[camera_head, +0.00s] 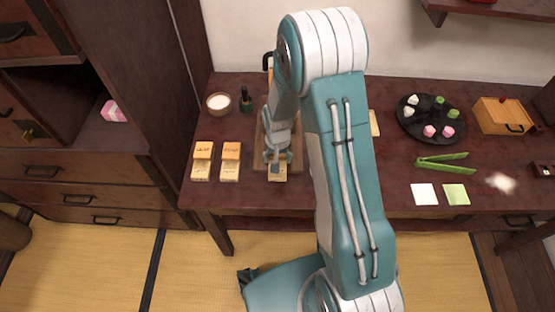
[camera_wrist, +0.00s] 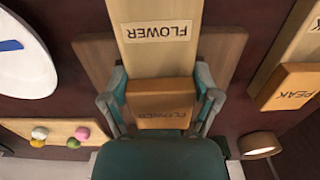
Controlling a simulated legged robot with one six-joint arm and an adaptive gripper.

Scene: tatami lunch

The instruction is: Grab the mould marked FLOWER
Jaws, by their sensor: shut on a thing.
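In the wrist view, my gripper (camera_wrist: 160,92) has a finger on each side of a small orange-brown wooden block, the mould marked FLOWER (camera_wrist: 160,103), and is shut on it. Its label appears upside down. A longer, paler piece also marked FLOWER (camera_wrist: 158,35) lies just beyond it; I cannot tell whether the two touch. In the head view, my gripper (camera_head: 277,158) is near the front edge of the table, over the wooden board. The mould's pale labelled end (camera_head: 277,174) shows below the fingers, and my arm hides part of the area.
Two other moulds (camera_head: 202,151) (camera_head: 231,151) lie to the left; one marked PEAK (camera_wrist: 292,87) shows in the wrist view. A white-filled bowl (camera_head: 219,102) stands behind them. To the right are a dark sweets tray (camera_head: 415,129), green tongs (camera_head: 445,163) and a wooden box (camera_head: 497,117).

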